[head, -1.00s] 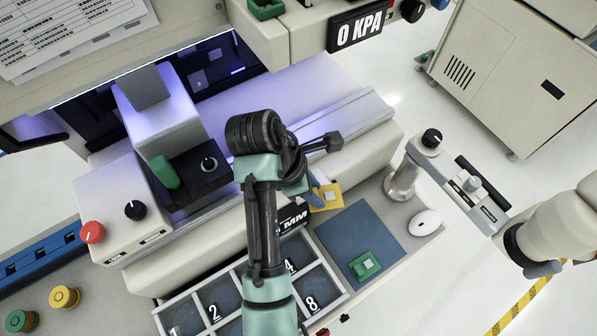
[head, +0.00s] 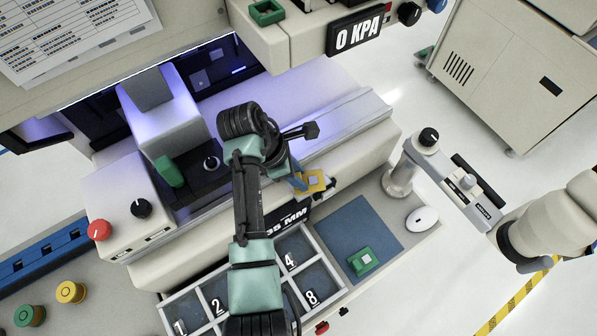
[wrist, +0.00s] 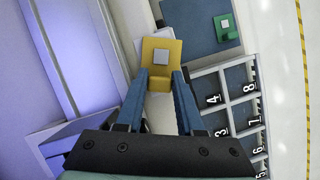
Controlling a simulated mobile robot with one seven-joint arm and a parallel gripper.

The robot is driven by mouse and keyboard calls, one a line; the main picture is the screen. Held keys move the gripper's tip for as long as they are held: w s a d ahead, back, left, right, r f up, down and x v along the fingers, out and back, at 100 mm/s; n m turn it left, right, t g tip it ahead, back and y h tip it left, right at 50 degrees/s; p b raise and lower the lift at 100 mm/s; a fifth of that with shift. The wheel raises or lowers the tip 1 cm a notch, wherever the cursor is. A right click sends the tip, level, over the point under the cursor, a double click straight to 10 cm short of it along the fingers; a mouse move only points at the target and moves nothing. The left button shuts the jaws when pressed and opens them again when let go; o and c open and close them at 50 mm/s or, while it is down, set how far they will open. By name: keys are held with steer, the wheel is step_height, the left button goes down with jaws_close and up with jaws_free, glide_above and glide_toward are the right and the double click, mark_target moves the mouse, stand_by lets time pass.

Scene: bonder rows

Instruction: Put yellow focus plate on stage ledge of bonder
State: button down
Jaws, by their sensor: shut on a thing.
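The yellow focus plate (head: 311,181) has a pale square in its middle. My gripper (head: 302,181) is shut on it, and the plate is held out in front of the bonder's front face, above the counter. In the wrist view the plate (wrist: 160,60) sits between the two blue fingertips of my gripper (wrist: 160,80). The bonder (head: 350,150) has a long pale ledge (head: 345,117) along its front, under violet light. The ledge lies behind and above the plate in the head view. My arm hides part of the ledge's middle.
A green plate (head: 362,260) lies on a blue mat (head: 345,225). A numbered compartment tray (head: 325,262) stands beside it. A white mouse (head: 422,218) and a grey post with a jointed arm (head: 400,180) are at right. Another green piece (head: 266,12) rests on the upper housing.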

steer(key=shift+f, duration=0.15)
steer(key=c, duration=0.8)
jaws_free()
steer(key=shift+p+v, duration=0.95)
steer(key=shift+v, duration=5.3)
steer(key=shift+d, duration=0.15)
